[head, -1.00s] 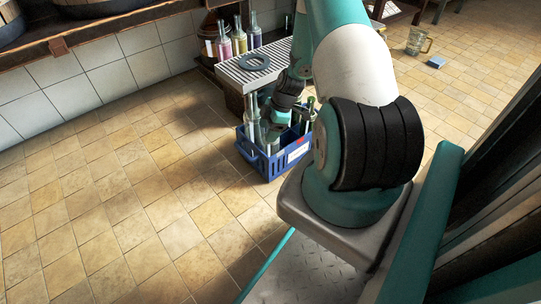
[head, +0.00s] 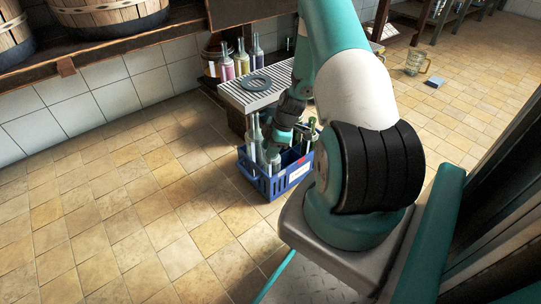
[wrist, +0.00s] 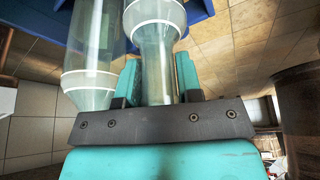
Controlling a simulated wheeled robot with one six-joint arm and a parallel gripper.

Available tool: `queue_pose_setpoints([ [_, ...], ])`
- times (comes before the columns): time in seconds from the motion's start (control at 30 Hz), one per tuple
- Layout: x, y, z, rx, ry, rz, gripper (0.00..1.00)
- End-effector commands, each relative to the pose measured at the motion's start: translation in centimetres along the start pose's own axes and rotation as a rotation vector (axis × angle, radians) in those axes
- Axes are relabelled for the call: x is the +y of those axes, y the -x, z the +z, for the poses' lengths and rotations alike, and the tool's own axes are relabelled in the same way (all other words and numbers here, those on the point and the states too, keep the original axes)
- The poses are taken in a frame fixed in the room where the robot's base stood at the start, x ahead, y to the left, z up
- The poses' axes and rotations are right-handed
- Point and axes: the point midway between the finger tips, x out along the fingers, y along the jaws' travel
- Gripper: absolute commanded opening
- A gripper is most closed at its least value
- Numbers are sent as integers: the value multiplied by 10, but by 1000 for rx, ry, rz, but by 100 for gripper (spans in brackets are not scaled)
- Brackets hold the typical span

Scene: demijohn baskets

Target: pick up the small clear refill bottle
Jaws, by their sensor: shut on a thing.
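The small clear refill bottle (wrist: 155,20) has a pale greenish neck and white bands. In the wrist view its neck is between the two teal fingers of my gripper (wrist: 158,82), which is shut on it. Its wider body reaches toward the blue crate (wrist: 200,10) at the top of that view. In the head view my gripper (head: 275,150) is low over the blue crate (head: 272,186) on the floor, and my arm hides part of the crate. The held bottle (head: 273,160) shows only partly there. I cannot tell whether its base touches the crate bottom.
Another clear bottle (wrist: 92,50) stands close beside the held one. Darker bottle necks (head: 310,130) show at the crate's right. The tiled floor at left is clear.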

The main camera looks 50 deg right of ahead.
Motion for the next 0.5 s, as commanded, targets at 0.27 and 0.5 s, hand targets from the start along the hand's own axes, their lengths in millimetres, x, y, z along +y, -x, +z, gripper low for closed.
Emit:
queue_pose_setpoints([
  [0.27, 0, 39, -16, -2, 0, 2, 0],
  [0.5, 0, 96, -40, -1, 0, 2, 0],
])
